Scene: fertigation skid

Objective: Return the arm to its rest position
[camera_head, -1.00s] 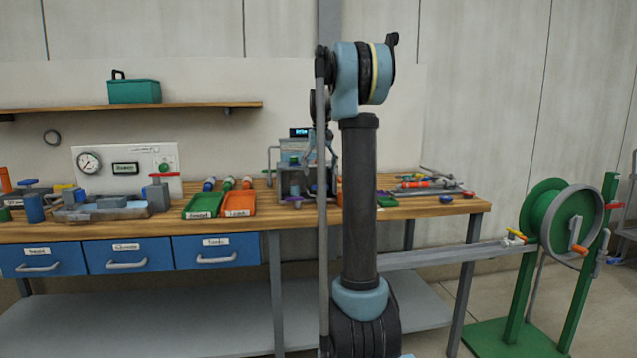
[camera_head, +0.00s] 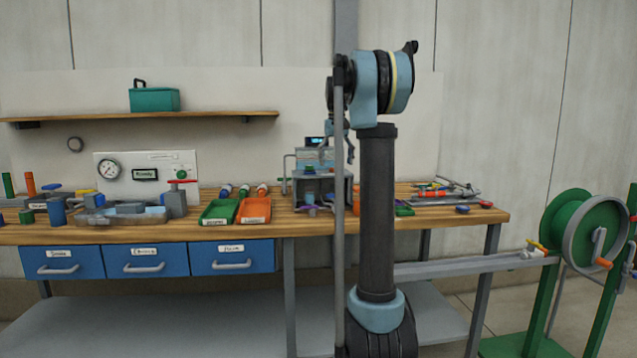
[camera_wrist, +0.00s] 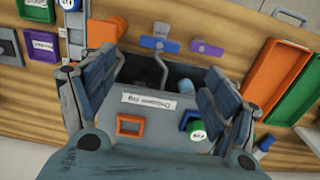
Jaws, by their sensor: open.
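My arm stands upright in the middle of the head view, folded over at the top. My gripper (camera_head: 341,147) hangs down behind it, over a grey bench unit (camera_head: 318,190), and is partly hidden by my arm. In the wrist view my gripper (camera_wrist: 160,88) is open, one finger on each side, with nothing between the fingers. Beneath it is the grey unit's face (camera_wrist: 155,122) with a white label, an orange frame (camera_wrist: 130,126) and a green-capped blue part (camera_wrist: 194,128). I cannot tell the exact clearance.
A wooden bench (camera_head: 250,233) runs behind my arm. It holds a green tray (camera_head: 219,212), an orange tray (camera_head: 255,210) and a grey basin (camera_head: 120,216). A shelf (camera_head: 200,116) carries a teal box (camera_head: 154,99). A green hose reel (camera_head: 585,228) stands at right.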

